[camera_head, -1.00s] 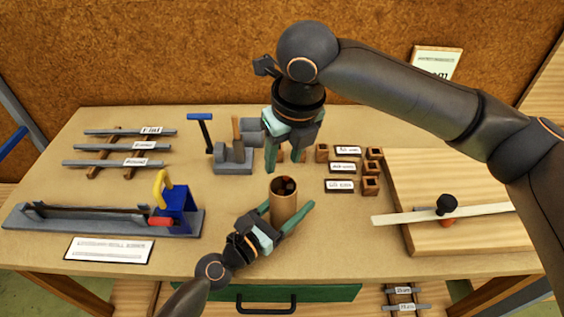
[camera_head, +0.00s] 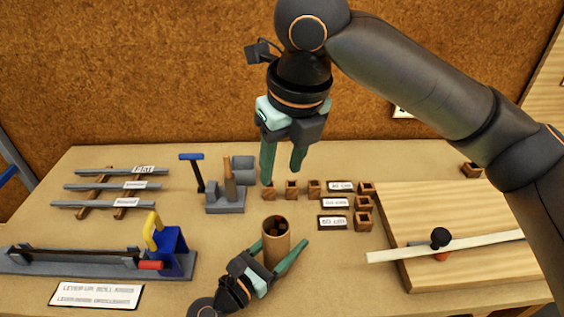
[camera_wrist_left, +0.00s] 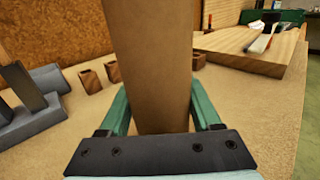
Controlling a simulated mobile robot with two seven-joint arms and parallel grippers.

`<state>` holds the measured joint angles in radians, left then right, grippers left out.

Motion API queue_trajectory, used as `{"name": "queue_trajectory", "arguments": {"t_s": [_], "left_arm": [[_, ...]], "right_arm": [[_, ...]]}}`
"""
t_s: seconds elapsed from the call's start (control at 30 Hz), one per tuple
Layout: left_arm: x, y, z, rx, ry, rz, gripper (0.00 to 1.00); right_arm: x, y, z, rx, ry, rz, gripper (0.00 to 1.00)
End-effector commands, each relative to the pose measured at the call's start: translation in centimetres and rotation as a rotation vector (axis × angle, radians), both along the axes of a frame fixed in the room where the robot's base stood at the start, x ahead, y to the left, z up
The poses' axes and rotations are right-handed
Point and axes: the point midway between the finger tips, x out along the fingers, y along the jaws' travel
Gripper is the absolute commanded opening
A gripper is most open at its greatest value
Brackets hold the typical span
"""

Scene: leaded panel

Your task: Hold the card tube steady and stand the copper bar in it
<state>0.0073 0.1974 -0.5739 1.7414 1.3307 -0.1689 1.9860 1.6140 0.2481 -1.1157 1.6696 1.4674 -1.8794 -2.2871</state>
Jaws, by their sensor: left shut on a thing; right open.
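The card tube (camera_head: 277,246) is a brown cylinder standing roughly upright with its mouth up at the front middle of the bench. My left gripper (camera_head: 280,256) is shut on it, a finger on each side; the wrist view also shows the tube (camera_wrist_left: 150,65) between the fingers (camera_wrist_left: 160,112). Something dark and reddish (camera_head: 279,224) shows inside the mouth; I cannot tell whether it is the copper bar. My right gripper (camera_head: 282,174) is open and empty, in the air beyond the tube. A brown bar (camera_head: 230,178) stands in a grey block behind left.
Several small square wooden cups (camera_head: 292,190) and labels stand behind the tube. A wooden board (camera_head: 455,215) with a pale strip lies right.

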Motion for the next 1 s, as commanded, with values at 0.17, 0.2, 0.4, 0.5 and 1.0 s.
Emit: {"name": "queue_trajectory", "arguments": {"t_s": [0.17,0.2,0.4,0.5,1.0], "left_arm": [[0.0,0.0,0.0,0.001,0.001,0.0,0.78],[0.0,0.0,0.0,0.0,0.0,0.0,0.83],[0.0,0.0,0.0,0.0,0.0,0.0,1.0],[0.0,0.0,0.0,0.0,0.0,0.0,1.0],[-4.1,3.7,-0.2,0.002,0.005,0.0,1.0]], "right_arm": [[0.0,0.0,0.0,0.0,0.0,0.0,0.5],[0.0,0.0,0.0,0.0,0.0,0.0,0.5],[0.0,0.0,0.0,0.0,0.0,0.0,0.5],[0.0,0.0,0.0,0.0,0.0,0.0,0.5],[0.0,0.0,0.0,0.0,0.0,0.0,0.5]]}}
